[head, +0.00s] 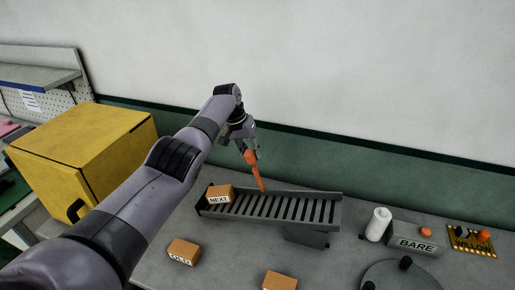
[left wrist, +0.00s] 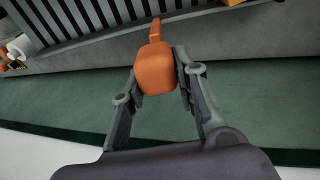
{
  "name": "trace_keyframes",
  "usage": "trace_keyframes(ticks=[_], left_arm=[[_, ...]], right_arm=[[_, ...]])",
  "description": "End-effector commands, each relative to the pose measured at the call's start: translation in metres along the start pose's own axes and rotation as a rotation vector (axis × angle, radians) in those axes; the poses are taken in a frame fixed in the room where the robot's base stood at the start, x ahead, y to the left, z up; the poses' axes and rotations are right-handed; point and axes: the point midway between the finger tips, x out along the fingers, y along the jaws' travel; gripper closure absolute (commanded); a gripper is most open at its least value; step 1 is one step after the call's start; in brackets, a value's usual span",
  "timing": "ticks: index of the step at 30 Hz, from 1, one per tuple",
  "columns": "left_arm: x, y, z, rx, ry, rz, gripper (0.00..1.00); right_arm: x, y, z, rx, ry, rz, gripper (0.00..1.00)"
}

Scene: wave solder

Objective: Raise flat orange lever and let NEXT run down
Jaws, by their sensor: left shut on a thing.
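The orange lever (head: 257,173) stands up at a tilt behind the slatted grey chute (head: 325,200). My left gripper (head: 249,152) is shut on its thick orange end. In the left wrist view the fingers hold the orange knob (left wrist: 155,69) from both sides, and the thin stem runs on toward the chute. The brown NEXT box (head: 218,198) sits on the chute at its left end, left of the lever. My right gripper is not in view.
The OLD box (head: 183,252) and another brown box (head: 279,281) lie on the grey table in front. To the right are a white roll (head: 378,224), a BARE block (head: 414,244) and a WILLOW board (head: 474,245). A yellow cabinet (head: 85,150) stands at left; a wall is behind.

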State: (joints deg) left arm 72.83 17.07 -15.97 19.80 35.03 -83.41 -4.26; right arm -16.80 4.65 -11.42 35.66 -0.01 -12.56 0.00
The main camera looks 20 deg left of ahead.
Motion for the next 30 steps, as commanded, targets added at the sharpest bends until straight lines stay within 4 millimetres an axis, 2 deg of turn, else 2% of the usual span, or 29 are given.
trace_keyframes(ticks=[14,15,24,30], left_arm=[[-0.001,-0.002,0.002,-0.002,-0.010,-0.001,1.00],[-0.001,-0.002,0.002,-0.002,-0.010,-0.001,0.72],[-0.001,-0.002,0.002,-0.002,-0.012,-0.001,0.52],[0.000,-0.002,0.003,-0.002,-0.013,-0.001,0.52]], right_arm=[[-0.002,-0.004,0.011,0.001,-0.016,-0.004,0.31],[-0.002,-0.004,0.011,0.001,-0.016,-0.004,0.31],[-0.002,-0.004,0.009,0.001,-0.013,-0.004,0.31],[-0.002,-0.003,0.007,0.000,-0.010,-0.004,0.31]])
